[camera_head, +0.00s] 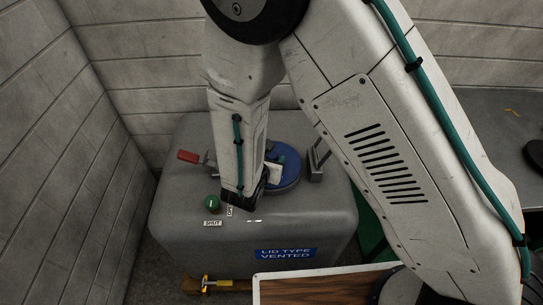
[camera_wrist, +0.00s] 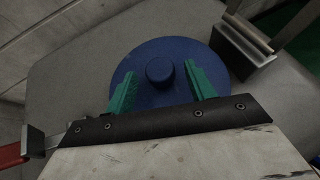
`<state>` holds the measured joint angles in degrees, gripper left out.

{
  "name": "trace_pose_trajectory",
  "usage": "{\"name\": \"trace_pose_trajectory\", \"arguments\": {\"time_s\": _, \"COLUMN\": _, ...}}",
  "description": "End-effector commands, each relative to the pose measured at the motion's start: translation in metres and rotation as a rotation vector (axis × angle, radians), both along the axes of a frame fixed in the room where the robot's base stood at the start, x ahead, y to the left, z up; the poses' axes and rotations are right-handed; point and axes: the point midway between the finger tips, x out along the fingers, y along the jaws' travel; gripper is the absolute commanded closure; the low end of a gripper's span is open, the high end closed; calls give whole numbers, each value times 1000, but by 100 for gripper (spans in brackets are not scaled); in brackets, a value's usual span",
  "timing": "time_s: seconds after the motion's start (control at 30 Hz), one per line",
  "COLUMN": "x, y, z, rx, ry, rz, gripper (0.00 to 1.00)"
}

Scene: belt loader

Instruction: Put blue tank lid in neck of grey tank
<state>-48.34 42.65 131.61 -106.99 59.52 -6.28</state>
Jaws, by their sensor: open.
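The blue tank lid (camera_head: 292,178) lies flat on top of the grey tank (camera_head: 185,238), partly hidden by my arm in the head view. In the wrist view the lid (camera_wrist: 147,58) is a round blue disc with a raised knob (camera_wrist: 160,71) at its middle. The tank's neck does not show; the lid covers the spot where it may be. My gripper (camera_wrist: 160,70) is open, with one green finger on each side of the knob and gaps between. I cannot tell how far the fingertips are above the lid.
A red-handled latch (camera_head: 189,156) is left of the lid, and a metal bracket (camera_head: 316,160) stands close on its right. A wood-topped panel (camera_head: 320,289) is in front. Walls enclose the left and back.

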Motion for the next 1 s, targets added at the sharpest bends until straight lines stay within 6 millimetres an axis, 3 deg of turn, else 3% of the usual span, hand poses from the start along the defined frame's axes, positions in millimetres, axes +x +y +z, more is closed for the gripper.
{"name": "trace_pose_trajectory", "arguments": {"time_s": 0.3, "x": -56, "y": 23, "z": 33, "rx": 2, "ry": -2, "rz": 4, "gripper": 45}}
{"name": "trace_pose_trajectory", "arguments": {"time_s": 0.5, "x": -74, "y": 30, "z": 44, "rx": 1, "ry": 0, "rz": 2, "gripper": 45}}
{"name": "trace_pose_trajectory", "arguments": {"time_s": 0.83, "x": -77, "y": 29, "z": 48, "rx": 4, "ry": -3, "rz": -8, "gripper": 45}}
{"name": "trace_pose_trajectory", "arguments": {"time_s": 0.93, "x": -70, "y": 15, "z": 63, "rx": 39, "ry": -20, "rz": -82, "gripper": 45}}
{"name": "trace_pose_trajectory", "arguments": {"time_s": 1.0, "x": -62, "y": -6, "z": 83, "rx": 89, "ry": -43, "rz": -192, "gripper": 45}}
